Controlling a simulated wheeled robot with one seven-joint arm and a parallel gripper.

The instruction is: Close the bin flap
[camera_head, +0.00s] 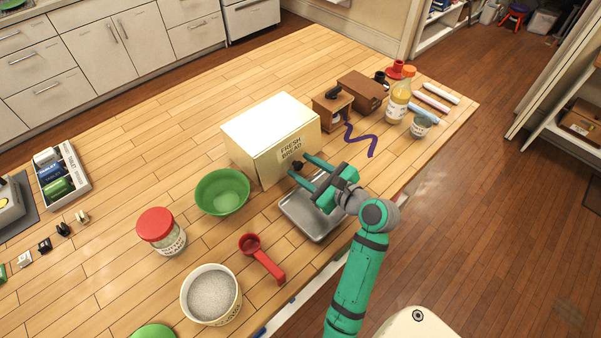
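The cream bread bin (268,120) stands on the wooden counter, with its front facing the lower right. Its front flap (275,165) carries the words "FRESH BREAD" and a small dark knob (297,165). The flap looks upright or nearly so; I cannot tell whether it is fully shut. My gripper (299,165) is open, its two green fingers pointing at the flap. The knob appears between or just beyond the fingertips; contact cannot be made out.
A grey metal tray (298,216) lies below my gripper. A green bowl (222,203) stands left of it, near a red scoop (262,258). A brown wooden grinder (331,112), a purple wavy strip (361,142) and a bottle (398,102) are to the right.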

